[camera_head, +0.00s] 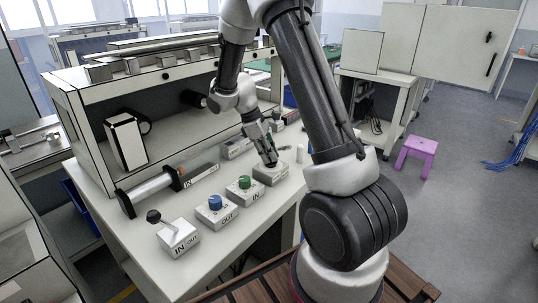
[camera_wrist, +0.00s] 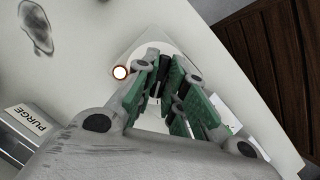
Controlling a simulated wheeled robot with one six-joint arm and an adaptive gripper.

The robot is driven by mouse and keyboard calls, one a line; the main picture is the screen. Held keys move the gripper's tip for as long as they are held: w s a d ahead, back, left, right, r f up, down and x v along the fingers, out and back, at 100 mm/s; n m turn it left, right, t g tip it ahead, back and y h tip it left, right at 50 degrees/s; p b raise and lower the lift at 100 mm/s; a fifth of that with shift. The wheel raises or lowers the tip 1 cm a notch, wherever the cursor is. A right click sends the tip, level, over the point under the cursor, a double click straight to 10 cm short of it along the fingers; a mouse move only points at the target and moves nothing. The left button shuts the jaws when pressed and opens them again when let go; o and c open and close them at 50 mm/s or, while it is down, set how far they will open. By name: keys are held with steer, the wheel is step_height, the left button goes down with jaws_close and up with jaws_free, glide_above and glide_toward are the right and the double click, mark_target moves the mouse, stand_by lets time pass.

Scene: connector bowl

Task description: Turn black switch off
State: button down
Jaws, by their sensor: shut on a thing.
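My gripper (camera_head: 270,160) is at a low white switch box (camera_head: 270,176) on the bench, with its fingers pointing down onto it. In the wrist view, my green-padded fingers (camera_wrist: 166,75) are closed in around a dark piece (camera_wrist: 153,84), which looks like the black switch. The fingers hide most of it, so its turned position cannot be told. The box's pale top (camera_wrist: 128,62) shows beyond the fingers, with a glowing orange-ringed lamp (camera_wrist: 120,72) to the left of them.
A green-knobbed box (camera_head: 244,188), a blue-knobbed box (camera_head: 216,209) and a box with a black-ball lever (camera_head: 178,236) stand in a row toward the front left. A box marked PURGE (camera_wrist: 30,125) is close by in the wrist view. A raised cabinet runs behind.

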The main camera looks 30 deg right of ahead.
steer(key=m+y, duration=0.1)
steer(key=m, duration=0.1)
steer(key=m+g, duration=0.1)
steer(key=m, duration=0.2)
steer(key=shift+d+f+y, duration=0.1)
steer(key=shift+d+y, duration=0.05)
steer(key=shift+y, duration=0.25)
steer(key=shift+m+g, duration=0.3)
steer(key=shift+m, duration=0.1)
steer(key=c, duration=1.5)
jaws_free()
steer(key=v, duration=1.2)
steer(key=shift+s, duration=0.1)
